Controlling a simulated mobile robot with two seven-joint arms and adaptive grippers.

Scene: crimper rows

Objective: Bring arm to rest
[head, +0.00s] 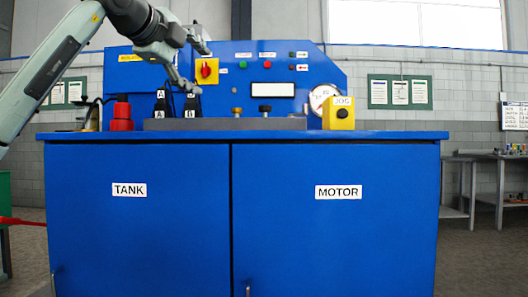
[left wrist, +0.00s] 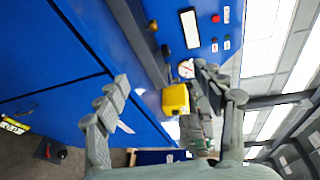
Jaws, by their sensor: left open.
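My left arm comes in from the upper left of the head view. Its left gripper (head: 200,68) is held above the bench top, in front of the blue panel and near the red rotary switch (head: 207,71) on its yellow plate. In the left wrist view the left gripper (left wrist: 163,92) has its two fingers spread wide with nothing between the tips. The yellow JOG box (left wrist: 175,99) shows beyond the fingers, apart from them. My right gripper is in neither view.
The blue cabinet (head: 140,230) has a TANK door and a MOTOR door. On its top stand a red cylinder (head: 122,115), black levers marked A and B, a round gauge (head: 322,98) and the JOG box (head: 338,113). A grey side table (head: 490,165) stands at right.

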